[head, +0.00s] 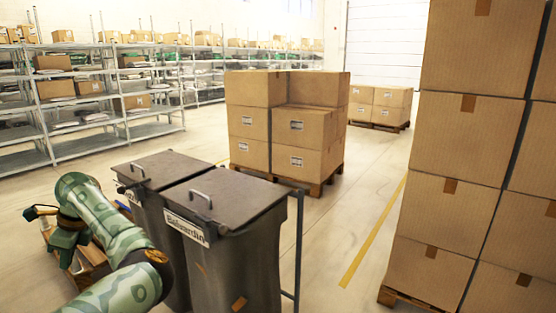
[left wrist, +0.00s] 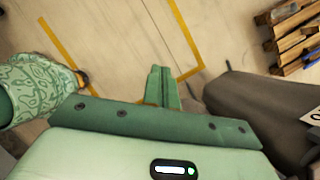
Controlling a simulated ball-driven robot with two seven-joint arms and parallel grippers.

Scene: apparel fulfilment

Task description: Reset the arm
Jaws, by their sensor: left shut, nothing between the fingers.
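My left arm (head: 108,232) comes in from the bottom left of the head view and bends down beside the bins. Its gripper (head: 66,254) points downward, left of the dark bins and in front of some wooden pieces. In the left wrist view the green fingers (left wrist: 161,72) are together with nothing between them, above bare floor with yellow lines. My right arm and gripper are not in view.
Two dark lidded bins stand close to my left arm, one labelled (head: 238,245) and one behind it (head: 155,168). Wooden pieces (head: 95,264) lie near the gripper. Stacked cartons stand on a pallet (head: 318,185) and at right (head: 455,140). Shelves (head: 85,150) line the back left.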

